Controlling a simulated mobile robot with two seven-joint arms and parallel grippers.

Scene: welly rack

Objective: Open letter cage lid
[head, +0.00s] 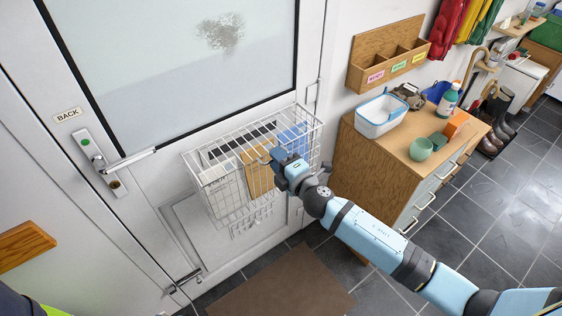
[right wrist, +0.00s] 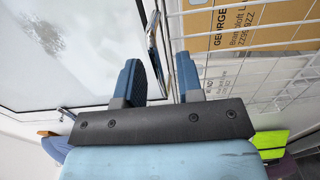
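The white wire letter cage (head: 222,206) hangs on the white door, holding a brown envelope (head: 259,176), white mail and something blue. Its top wire grid (head: 222,139) looks level; I cannot tell for certain whether this lid is shut. My right gripper (head: 270,158) is at the upper front of the cage, toward its right side. In the right wrist view its two blue fingers (right wrist: 161,82) stand apart with a gap between them. A shiny metal loop (right wrist: 153,42) shows near the left finger's tip, and cage wires pass close by the right finger. My left gripper is not in view.
A wooden cabinet (head: 372,160) stands right of the cage, bearing a white-and-blue tub (head: 381,117), a bottle (head: 448,101) and a green bowl (head: 420,149). The door's lever handle (head: 135,158) is left of the cage. A brown mat (head: 280,286) lies below.

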